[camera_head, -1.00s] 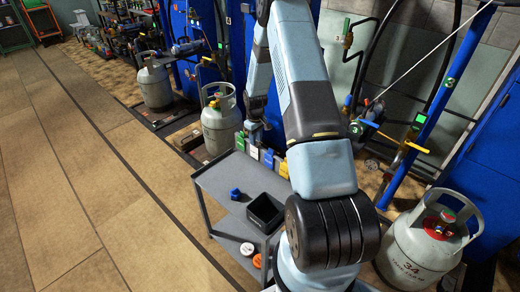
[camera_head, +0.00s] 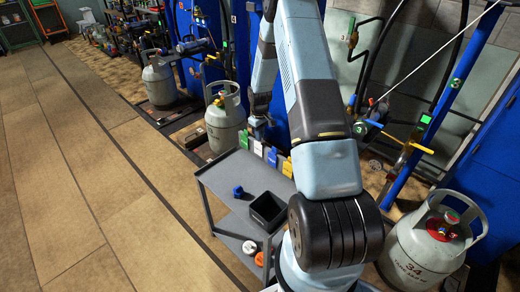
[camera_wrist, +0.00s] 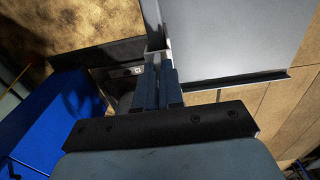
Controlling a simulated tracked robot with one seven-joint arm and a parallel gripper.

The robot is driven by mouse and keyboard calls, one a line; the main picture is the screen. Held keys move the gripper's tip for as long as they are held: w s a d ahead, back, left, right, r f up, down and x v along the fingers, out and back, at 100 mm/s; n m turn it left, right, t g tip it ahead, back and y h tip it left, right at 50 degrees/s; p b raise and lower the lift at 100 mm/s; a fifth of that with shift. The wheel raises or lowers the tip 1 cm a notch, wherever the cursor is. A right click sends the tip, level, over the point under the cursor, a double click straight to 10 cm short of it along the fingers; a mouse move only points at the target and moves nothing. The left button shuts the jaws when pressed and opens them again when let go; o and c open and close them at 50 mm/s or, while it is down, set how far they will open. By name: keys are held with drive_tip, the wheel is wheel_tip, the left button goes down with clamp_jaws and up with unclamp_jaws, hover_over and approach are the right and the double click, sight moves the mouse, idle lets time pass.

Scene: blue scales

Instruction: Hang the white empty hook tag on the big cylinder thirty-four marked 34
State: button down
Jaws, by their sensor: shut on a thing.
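The big cylinder marked 34 (camera_head: 405,258) stands upright at the lower right in the head view, light grey with a red valve and a collar handle. The white tag (camera_head: 258,148) is at the back edge of the grey cart, in a row with green, blue and yellow tags. My gripper (camera_head: 258,133) is just above the white tag. In the wrist view my gripper (camera_wrist: 156,62) has its fingers close together, shut on a thin pale piece, seemingly the white tag. The tag's hook is too small to make out.
The grey cart (camera_head: 222,176) bears a black bin (camera_head: 267,212) and a small blue object (camera_head: 238,191). Another gas cylinder (camera_head: 223,130) stands behind it. Blue posts, hoses and valves line the right side. Open floor lies left.

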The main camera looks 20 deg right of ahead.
drive_tip(key=shift+r, duration=1.35)
drive_tip(key=shift+a, duration=0.1)
